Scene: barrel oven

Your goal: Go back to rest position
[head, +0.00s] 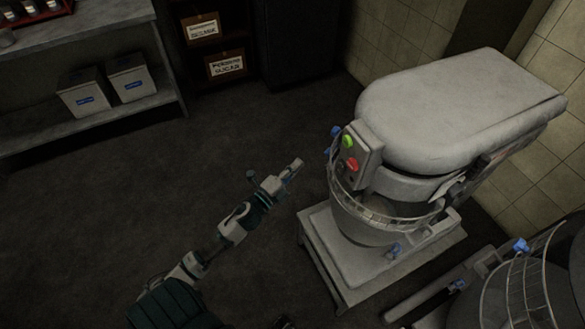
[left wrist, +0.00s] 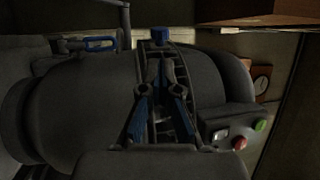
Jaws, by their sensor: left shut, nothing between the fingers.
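My left gripper (head: 293,167) reaches in from the bottom of the head view, over the dark floor. It is shut and empty, and its tips point toward the large grey mixer (head: 450,110). In the left wrist view the gripper (left wrist: 160,65) shows its fingertips together, with the mixer bowl and wire guard behind them. The gripper looks apart from the mixer in the head view. A green button (head: 347,141) and a red button (head: 352,164) sit on the mixer's control box. My right gripper is not in view.
A second mixer bowl with a wire guard (head: 530,280) stands at the bottom right. A grey shelf table (head: 85,30) with white bins (head: 85,95) is at the upper left. A dark shelf holds labelled boxes (head: 225,66) at the back. The floor (head: 130,190) to the left is clear.

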